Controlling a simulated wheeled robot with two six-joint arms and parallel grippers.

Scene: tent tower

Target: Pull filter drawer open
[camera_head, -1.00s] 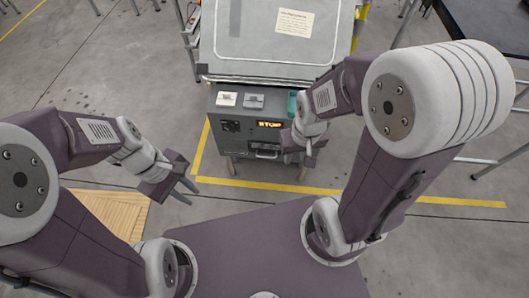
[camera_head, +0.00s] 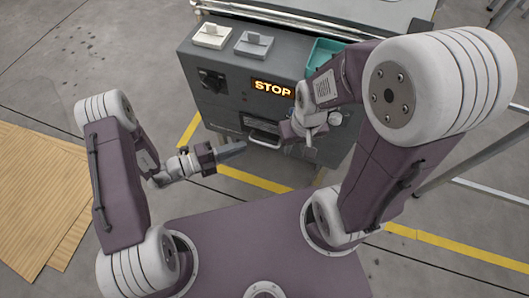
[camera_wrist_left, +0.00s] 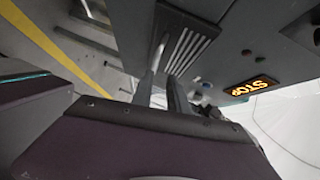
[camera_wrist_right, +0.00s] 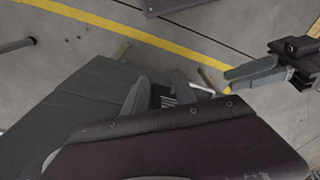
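The filter drawer (camera_head: 264,127) is low on the front of a dark grey machine, under a lit STOP display (camera_head: 272,88). A light bar handle (camera_head: 263,138) crosses its front. The drawer looks flush with the machine. My left gripper (camera_head: 242,146) points at the handle from the left, seemingly just short of it. In the left wrist view its fingers (camera_wrist_left: 162,92) are apart, with the ribbed drawer front (camera_wrist_left: 190,50) just beyond. My right gripper (camera_head: 291,133) is at the handle's right side. Its fingers (camera_wrist_right: 158,92) are apart in the right wrist view; I see nothing held.
The machine top carries a white switch block (camera_head: 212,35), a grey one (camera_head: 254,43) and a teal tray (camera_head: 322,58). A dark knob (camera_head: 211,80) is on the front. Wooden boards (camera_head: 40,190) lie on the floor at left. Yellow floor tape (camera_head: 255,180) passes below the machine.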

